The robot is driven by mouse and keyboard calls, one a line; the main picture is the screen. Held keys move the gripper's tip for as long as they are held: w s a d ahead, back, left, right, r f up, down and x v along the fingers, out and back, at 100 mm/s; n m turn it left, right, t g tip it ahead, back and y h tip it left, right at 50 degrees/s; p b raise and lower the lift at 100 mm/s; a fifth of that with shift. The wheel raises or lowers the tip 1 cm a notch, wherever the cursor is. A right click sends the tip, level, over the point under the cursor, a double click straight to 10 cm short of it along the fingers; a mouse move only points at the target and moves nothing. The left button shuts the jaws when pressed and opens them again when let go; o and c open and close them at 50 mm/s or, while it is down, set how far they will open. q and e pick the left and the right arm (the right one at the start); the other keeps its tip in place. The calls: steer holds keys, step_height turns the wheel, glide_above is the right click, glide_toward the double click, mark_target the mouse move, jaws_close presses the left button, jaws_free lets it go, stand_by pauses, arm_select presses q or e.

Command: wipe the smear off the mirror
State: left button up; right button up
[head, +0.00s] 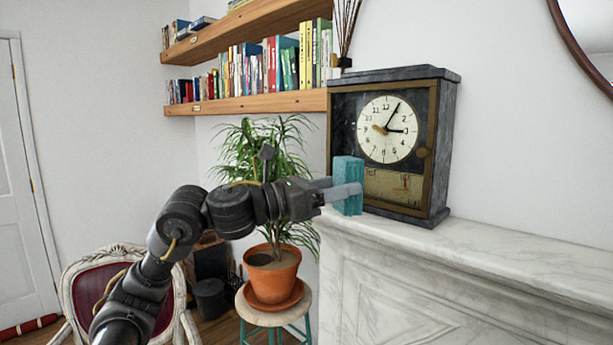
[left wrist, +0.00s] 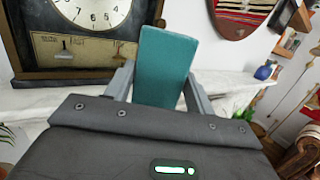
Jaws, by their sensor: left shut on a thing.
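My left gripper (head: 338,190) is shut on a teal block-shaped sponge (head: 347,172). It holds the sponge just in front of the clock's lower left, at the left end of the mantel. In the left wrist view the sponge (left wrist: 164,68) stands upright between the two fingers of the left gripper (left wrist: 158,85). A round dark-framed mirror (head: 590,35) is cut off at the top right of the head view. No smear shows on its visible part. My right gripper is not in view.
A dark clock (head: 442,150) stands on the white marble mantel (head: 500,250), close to the sponge. A potted plant (head: 272,268) on a stool is below my left arm. Wooden bookshelves (head: 250,104) hang behind. The mantel right of the clock is clear.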

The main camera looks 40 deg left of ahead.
arm_select(q)
steer(key=w+d+f+m+g+h, duration=0.2)
steer(key=d+f+m+g+h, duration=0.15)
steer(key=d+f, duration=0.6)
steer(key=s+f, duration=0.3)
steer(key=f, duration=0.6)
steer(key=s+f+g+h, duration=0.1)
steer(key=s+f, duration=0.2)
steer(key=f, duration=0.7)
steer(key=s+f+h, duration=0.1)
steer(key=s+f, duration=0.3)
steer(key=f, duration=0.5)
steer(key=shift+d+f+m, duration=0.15)
steer(key=shift+f+m, duration=0.1)
steer(key=shift+m, duration=0.2)
